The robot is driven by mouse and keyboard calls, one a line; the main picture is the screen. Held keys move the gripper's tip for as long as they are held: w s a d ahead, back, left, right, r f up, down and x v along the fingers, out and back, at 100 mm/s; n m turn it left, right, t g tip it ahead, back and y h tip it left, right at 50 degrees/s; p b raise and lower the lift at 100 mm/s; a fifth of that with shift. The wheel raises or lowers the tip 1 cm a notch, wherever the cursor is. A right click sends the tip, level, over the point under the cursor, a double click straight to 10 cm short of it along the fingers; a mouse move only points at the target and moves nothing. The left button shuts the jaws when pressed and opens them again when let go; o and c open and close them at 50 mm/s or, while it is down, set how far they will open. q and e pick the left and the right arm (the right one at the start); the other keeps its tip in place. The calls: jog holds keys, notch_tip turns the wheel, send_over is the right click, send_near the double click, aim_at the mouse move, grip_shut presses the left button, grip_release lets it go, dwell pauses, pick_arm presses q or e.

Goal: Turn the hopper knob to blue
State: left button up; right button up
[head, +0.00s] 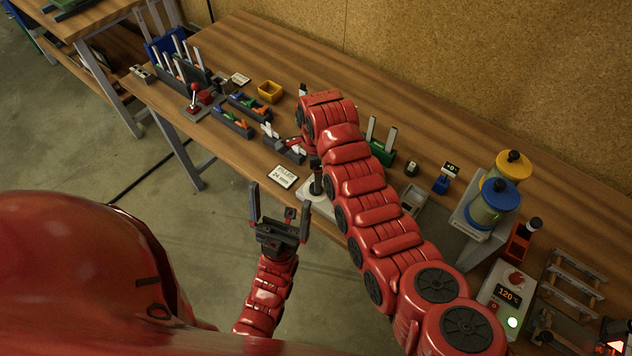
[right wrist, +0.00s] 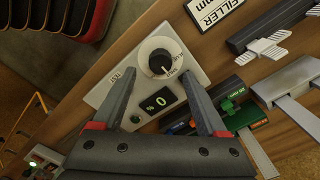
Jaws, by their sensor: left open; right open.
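Two hoppers stand at the right in the head view, one with a yellow lid (head: 514,162) and one with a blue lid (head: 501,193). A separate hopper selector knob cannot be made out there. In the right wrist view, a black dial knob (right wrist: 160,62) sits on a pale control box with a small display (right wrist: 159,100). My right gripper (right wrist: 158,78) is open, its fingertips on either side of the dial's lower area; contact cannot be told. My left gripper (head: 280,217) is open and empty, in front of the bench edge.
A filler sign (head: 285,176) lies near the bench's front edge. My right arm crosses the bench and hides part of it. A temperature box (head: 508,296) and a metal rack (head: 574,280) stand at the right. A yellow bin (head: 270,91) and a red-handled lever (head: 195,96) are farther left.

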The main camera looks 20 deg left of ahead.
jog(key=shift+f+p, duration=0.3)
jog(key=shift+f, duration=2.1)
grip_shut()
